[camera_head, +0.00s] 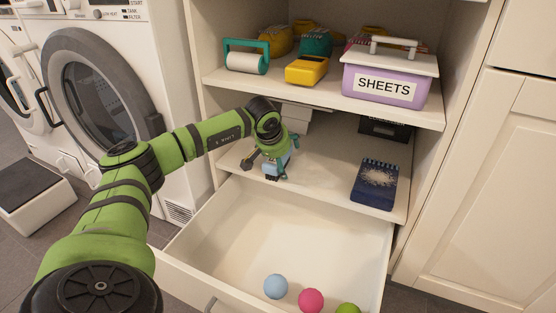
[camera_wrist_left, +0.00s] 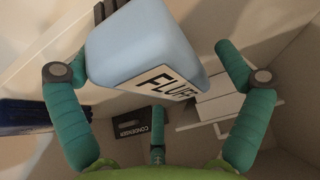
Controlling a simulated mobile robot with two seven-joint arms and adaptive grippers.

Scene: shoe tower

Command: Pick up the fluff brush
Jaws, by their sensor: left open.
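The fluff brush (camera_wrist_left: 150,50) is light blue with a white label reading "FLUF", the rest cut off. In the left wrist view it lies between the green fingers of my left gripper (camera_wrist_left: 158,68). The fingers are spread on either side of it; I cannot tell whether any touches it. In the head view my left gripper (camera_head: 270,160) is low over the middle shelf, near its front left edge. The light blue brush (camera_head: 287,165) shows there, partly hidden by the gripper. My right gripper is in neither view.
A dark blue notebook (camera_head: 375,186) lies on the same shelf (camera_head: 325,180), right of the gripper. Above, a purple SHEETS caddy (camera_head: 385,88) stands on the upper shelf (camera_head: 320,100). Below, an open drawer (camera_head: 260,235) holds blue, pink and green balls. A black CONDENSER box (camera_wrist_left: 138,124) is behind.

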